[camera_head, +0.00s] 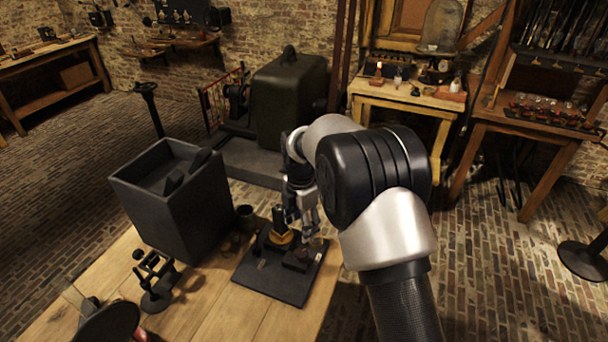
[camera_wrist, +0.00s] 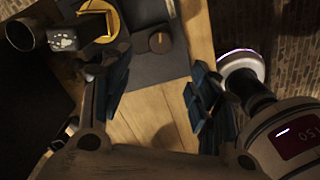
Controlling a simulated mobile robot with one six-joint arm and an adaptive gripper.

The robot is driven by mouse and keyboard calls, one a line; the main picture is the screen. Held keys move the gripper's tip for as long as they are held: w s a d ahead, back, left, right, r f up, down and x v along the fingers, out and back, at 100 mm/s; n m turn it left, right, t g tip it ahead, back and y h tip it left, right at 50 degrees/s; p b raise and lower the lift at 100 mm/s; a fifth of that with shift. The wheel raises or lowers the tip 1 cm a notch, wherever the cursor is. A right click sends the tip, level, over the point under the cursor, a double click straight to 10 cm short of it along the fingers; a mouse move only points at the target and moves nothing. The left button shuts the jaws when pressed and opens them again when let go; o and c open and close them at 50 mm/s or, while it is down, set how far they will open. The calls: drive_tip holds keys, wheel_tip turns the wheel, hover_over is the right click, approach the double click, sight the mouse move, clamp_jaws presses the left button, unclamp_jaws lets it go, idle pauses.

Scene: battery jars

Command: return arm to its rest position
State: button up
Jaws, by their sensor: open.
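My gripper (camera_head: 304,214) hangs above the right part of a dark square base plate (camera_head: 268,286) on the wooden bench. In the wrist view my gripper (camera_wrist: 155,88) has its blue-padded fingers wide apart. Bare wood shows between them, and nothing is held. On the plate stands a dark post with a yellow-brass ring (camera_head: 281,238), and a low dark block (camera_head: 297,260) lies in front of the fingers. The brass ring (camera_wrist: 104,20) also shows in the wrist view, beside a dark knob (camera_wrist: 159,42). My arm hides part of the area behind the gripper.
A large black open box (camera_head: 170,205) stands left on the bench (camera_head: 215,318), with a small dark cup (camera_head: 245,216) beside it. A small dark stand (camera_head: 155,280) is at front left. A big green-black machine (camera_head: 290,92) rises behind the bench. Brick floor lies right of my arm.

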drive_tip(key=s+d+r+m+t, duration=0.1)
drive_tip(key=s+d+r+m, duration=0.45)
drive_tip(key=r, duration=0.35)
drive_tip(key=s+d+r+m+t, duration=0.1)
drive_tip(key=s+d+r+m, duration=0.3)
drive_tip(key=s+r+m, duration=0.45)
drive_tip(key=s+d+r+m+t, duration=0.1)
drive_tip(key=s+d+m, duration=0.2)
drive_tip(key=s+m, duration=0.3)
drive_tip(key=s+d+r+m+t, duration=0.1)
drive_tip(key=s+d+m, duration=0.3)
drive_tip(key=s, duration=1)
drive_tip(key=shift+r+m+t, duration=0.3)
drive_tip(key=shift+m, duration=0.6)
drive_tip(key=shift+c, duration=0.3)
